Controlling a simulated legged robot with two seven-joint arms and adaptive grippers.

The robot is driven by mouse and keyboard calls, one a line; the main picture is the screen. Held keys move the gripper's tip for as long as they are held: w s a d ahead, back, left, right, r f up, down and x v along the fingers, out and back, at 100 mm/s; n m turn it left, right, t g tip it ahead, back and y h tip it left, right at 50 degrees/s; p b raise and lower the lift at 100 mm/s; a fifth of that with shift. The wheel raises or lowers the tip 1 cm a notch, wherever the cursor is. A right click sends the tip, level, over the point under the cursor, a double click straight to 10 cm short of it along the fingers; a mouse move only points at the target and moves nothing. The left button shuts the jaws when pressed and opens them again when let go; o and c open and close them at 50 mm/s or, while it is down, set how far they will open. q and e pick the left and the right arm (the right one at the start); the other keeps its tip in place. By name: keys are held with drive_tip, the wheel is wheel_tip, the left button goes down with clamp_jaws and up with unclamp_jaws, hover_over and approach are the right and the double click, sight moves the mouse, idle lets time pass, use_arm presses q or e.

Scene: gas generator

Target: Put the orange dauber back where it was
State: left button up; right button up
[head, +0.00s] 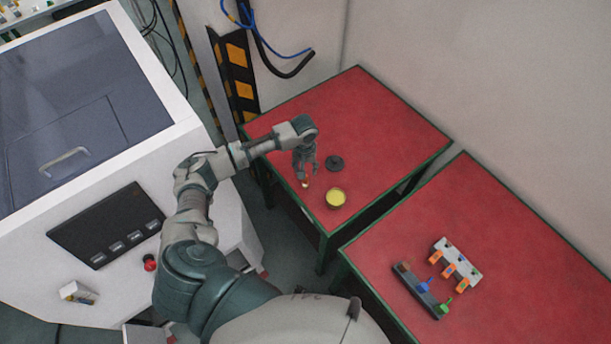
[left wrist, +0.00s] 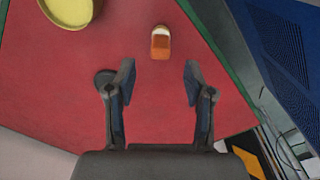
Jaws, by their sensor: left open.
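The orange dauber (left wrist: 160,45), with a pale end, is on the red table top in the left wrist view. In the head view only a small bit of it (head: 305,184) shows below my left gripper (head: 305,172). In the left wrist view my left gripper (left wrist: 158,82) is open and empty, its fingers apart. The dauber lies beyond the fingertips, roughly centred between them, and is not held. My right gripper is not in view.
A round container with yellow contents (head: 336,198) and a dark disc (head: 335,163) are on the same table (head: 385,110). The right table (head: 510,240) bears a dark holder (head: 412,287) with coloured pieces and a grey block (head: 464,256) with orange pieces. A gap separates the tables.

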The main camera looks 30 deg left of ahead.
use_arm(q)
drive_tip(key=shift+r, duration=1.95)
